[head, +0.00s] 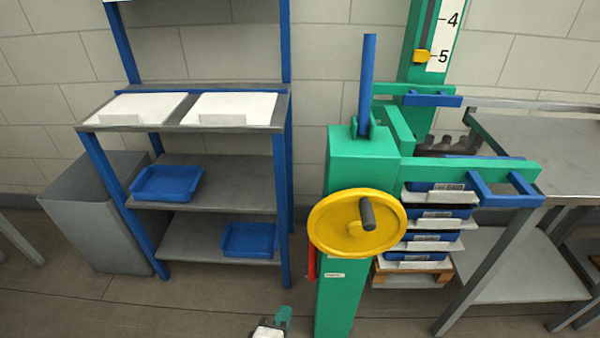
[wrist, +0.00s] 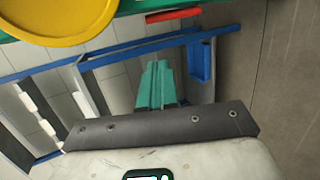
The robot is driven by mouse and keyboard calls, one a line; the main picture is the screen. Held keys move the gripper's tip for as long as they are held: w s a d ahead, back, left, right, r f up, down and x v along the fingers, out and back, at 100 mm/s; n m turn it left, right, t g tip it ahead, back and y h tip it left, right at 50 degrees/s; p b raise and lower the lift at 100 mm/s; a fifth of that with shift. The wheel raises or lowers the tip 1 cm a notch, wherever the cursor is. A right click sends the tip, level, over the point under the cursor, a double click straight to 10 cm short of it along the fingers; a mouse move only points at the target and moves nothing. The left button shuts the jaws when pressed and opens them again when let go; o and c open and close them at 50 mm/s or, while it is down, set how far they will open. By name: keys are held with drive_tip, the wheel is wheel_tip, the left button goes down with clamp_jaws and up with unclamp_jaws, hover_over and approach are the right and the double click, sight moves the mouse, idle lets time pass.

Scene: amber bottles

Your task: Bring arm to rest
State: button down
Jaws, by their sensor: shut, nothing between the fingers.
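My gripper (head: 282,314) shows at the bottom edge of the head view, low over the floor, as a small white and green end. Most of the arm is out of frame. In the wrist view its green fingers (wrist: 155,85) are together beyond the dark bracket, with nothing between them. It stands to the left of the green column (head: 343,260) and in front of the blue-framed rack (head: 288,190), apart from both as far as I can tell.
A yellow handwheel (head: 335,236) juts from the column and also shows in the wrist view (wrist: 60,15). The rack holds blue trays (head: 166,183) and white panels. A grey bin (head: 95,220) is left; a metal table (head: 550,135) is right. Floor (head: 210,305) before the rack is clear.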

drive_tip(key=s+d+f+m+g+h+p, duration=0.15)
drive_tip(key=s+d+m+g, duration=0.3)
drive_tip(key=d, duration=0.75)
drive_tip(key=s+d+f+m+g+p, duration=0.1)
drive_tip(key=s+d+m+g+p, duration=0.15)
drive_tip(key=s+d+m, duration=0.6)
drive_tip(key=s+d+r+m+g+y+p, duration=0.1)
drive_tip(key=s+d+r+m+g+y, duration=0.2)
drive_tip(key=s+d, duration=0.7)
drive_tip(key=shift+s+r+m+g+y+p, duration=0.3)
drive_tip(key=shift+s+r+g+y, duration=0.25)
drive_tip(key=shift+s+g+y, duration=0.3)
